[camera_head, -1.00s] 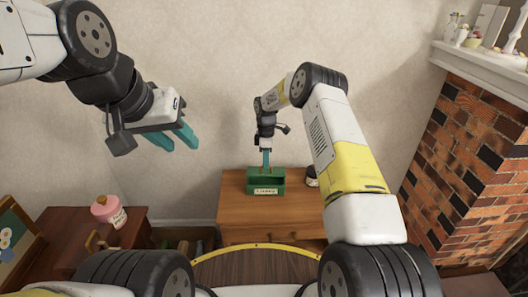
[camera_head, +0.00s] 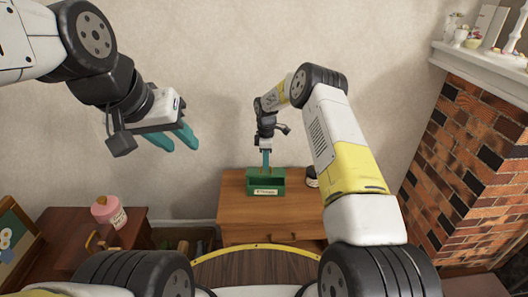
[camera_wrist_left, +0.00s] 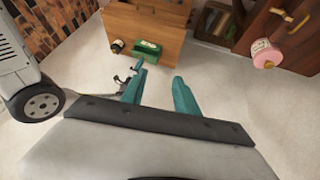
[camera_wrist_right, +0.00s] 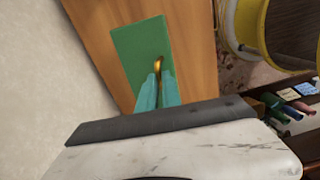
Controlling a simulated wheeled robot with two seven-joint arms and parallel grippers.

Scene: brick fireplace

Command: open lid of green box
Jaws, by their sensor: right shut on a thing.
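The green box (camera_head: 265,190), with a pale label on its front, stands on the wooden cabinet near the wall. My right gripper (camera_head: 266,168) points down at its top. In the right wrist view the green lid (camera_wrist_right: 138,45) shows from above, and my right gripper (camera_wrist_right: 158,78) is shut on its gold handle (camera_wrist_right: 157,63). Whether the lid is raised at all is hard to tell. My left gripper (camera_head: 175,140) is open and empty, high at the left, away from the box. The left wrist view also shows the box (camera_wrist_left: 147,48) beyond its spread fingers.
The wooden cabinet (camera_head: 235,215) has a dark jar (camera_head: 312,177) right of the box. A pink jar (camera_head: 107,212) stands on a dark cabinet at the left. A brick fireplace (camera_head: 465,160) with items on its mantel is at the right. The cabinet top left of the box is clear.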

